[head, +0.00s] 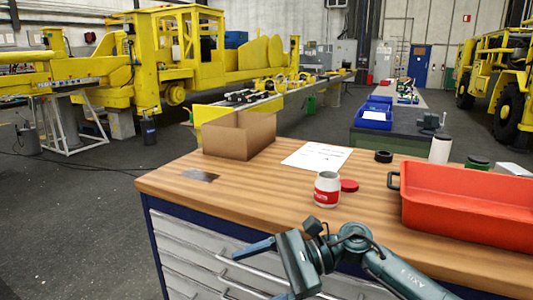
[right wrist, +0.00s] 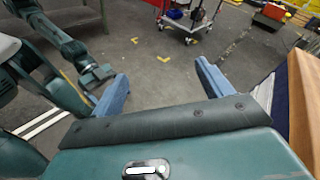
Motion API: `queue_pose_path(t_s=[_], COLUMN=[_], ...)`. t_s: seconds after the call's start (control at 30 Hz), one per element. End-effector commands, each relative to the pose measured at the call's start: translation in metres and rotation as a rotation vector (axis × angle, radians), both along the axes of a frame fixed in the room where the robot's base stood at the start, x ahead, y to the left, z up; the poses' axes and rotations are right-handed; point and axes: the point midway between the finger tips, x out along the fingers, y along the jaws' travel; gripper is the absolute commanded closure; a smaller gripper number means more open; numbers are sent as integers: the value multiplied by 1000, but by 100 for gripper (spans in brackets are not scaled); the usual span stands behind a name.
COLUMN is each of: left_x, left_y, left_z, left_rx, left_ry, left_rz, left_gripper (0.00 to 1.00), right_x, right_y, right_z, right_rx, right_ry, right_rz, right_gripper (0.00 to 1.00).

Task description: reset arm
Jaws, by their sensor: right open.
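My right gripper (head: 256,274) is in front of the workbench's near edge, beside the drawer fronts. It is open and empty; in the right wrist view (right wrist: 160,80) its two blue fingers stand wide apart with floor showing between them. It is apart from the things on the bench. Another arm of mine, which appears to be the left one, ends in a dark gripper (right wrist: 96,76) at the left of the right wrist view. The right gripper's finger partly hides it, and its jaws cannot be made out. The head view does not show it.
The wooden workbench (head: 240,204) carries a cardboard box (head: 238,135), a paper sheet (head: 316,156), a white jar with a red label (head: 327,190), a red lid (head: 349,186), a black ring (head: 383,156) and a red tray (head: 470,222).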

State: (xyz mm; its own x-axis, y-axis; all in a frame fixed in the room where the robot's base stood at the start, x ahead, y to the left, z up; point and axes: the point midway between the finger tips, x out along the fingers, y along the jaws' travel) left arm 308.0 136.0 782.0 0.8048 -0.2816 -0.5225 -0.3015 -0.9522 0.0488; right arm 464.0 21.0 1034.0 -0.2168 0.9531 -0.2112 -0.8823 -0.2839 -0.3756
Motion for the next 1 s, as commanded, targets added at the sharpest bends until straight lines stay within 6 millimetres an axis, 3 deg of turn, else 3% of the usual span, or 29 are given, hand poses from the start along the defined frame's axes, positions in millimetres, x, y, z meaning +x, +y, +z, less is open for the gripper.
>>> queue_pose_path(t_s=[0.07,0.17,0.27,0.37,0.53,0.67,0.7,0.83,1.0], left_x=[0,-1,-2,-4,-4,-5,-5,-7,-7], left_y=[0,0,1,2,4,5,5,6,8], left_z=[4,6,6,5,8,10,10,8,7], left_rx=[0,0,2,7,13,16,18,23,26], left_ry=[2,7,16,25,30,35,37,47,53], left_rz=[4,7,9,11,13,15,17,19,22], left_gripper=[12,12,12,12,12,12,12,12,12], right_x=[-12,-15,-10,-5,-12,-44,-59,-109,-152], right_y=[15,18,7,-14,-66,-108,-120,-147,-162], right_z=[4,9,6,-13,-75,-139,-159,-208,-237], right_rx=[157,343,526,709,1051,1365,-1394,-1285,-1220], right_ry=[278,653,1052,1465,2164,2667,-2657,-2239,-1950], right_rz=[-101,-227,-339,-433,-558,-615,595,453,363], right_gripper=[22,22,22,22,22,22,22,22,22])
